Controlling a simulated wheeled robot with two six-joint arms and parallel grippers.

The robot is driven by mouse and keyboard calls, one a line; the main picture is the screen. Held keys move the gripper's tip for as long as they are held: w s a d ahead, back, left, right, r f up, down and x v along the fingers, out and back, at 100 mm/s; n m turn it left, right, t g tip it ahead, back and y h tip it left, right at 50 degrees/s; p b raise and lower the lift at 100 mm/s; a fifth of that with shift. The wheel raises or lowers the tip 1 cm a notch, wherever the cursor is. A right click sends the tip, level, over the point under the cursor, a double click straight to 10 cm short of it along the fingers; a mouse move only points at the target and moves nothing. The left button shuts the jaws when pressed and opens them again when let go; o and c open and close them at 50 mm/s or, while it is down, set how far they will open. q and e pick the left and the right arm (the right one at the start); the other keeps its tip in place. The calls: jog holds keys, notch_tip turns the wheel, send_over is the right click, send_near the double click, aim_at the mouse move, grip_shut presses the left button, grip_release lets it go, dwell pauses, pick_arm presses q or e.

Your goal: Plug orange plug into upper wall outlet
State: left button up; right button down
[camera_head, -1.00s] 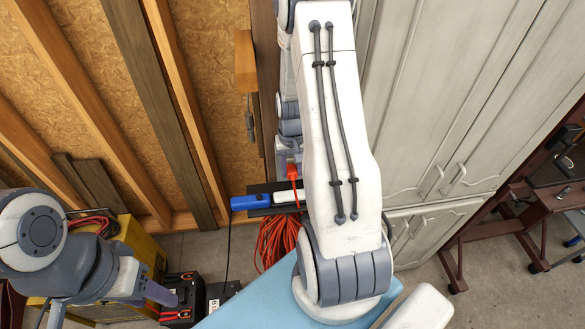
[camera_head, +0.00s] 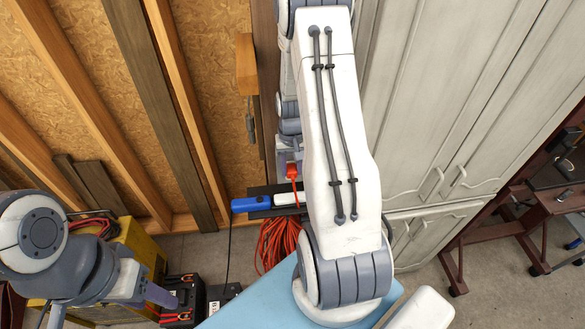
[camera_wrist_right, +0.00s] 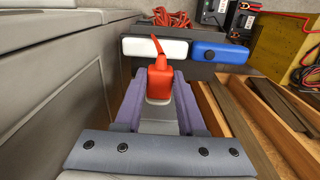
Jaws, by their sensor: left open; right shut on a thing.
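The orange plug (camera_wrist_right: 160,78) is held between the fingers of my right gripper (camera_wrist_right: 158,92) in the right wrist view, with its orange cord leading away from it. In the head view the plug (camera_head: 292,172) shows just left of my right arm, near the right gripper (camera_head: 288,158), which the arm partly hides. My left gripper (camera_head: 165,296) is at the lower left, open and empty, above the black box. I cannot make out the upper wall outlet in either view.
A dark shelf (camera_head: 262,189) holds a blue item (camera_head: 250,203) and a white item (camera_head: 285,198). A coil of orange cord (camera_head: 277,240) hangs below. Grey cabinets (camera_head: 440,120) stand right, wooden studs (camera_head: 187,110) left. A yellow box (camera_head: 140,245) is lower left.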

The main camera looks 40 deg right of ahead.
aim_at(292, 169)
jog(key=shift+w+d, duration=0.1)
jog(key=shift+w, duration=0.05)
jog(key=shift+c, duration=2.1)
grip_release()
notch_tip(292, 169, up, 10)
jog(key=b, duration=0.2)
jog(key=shift+r+b, duration=0.25)
jog(key=shift+b, duration=0.15)
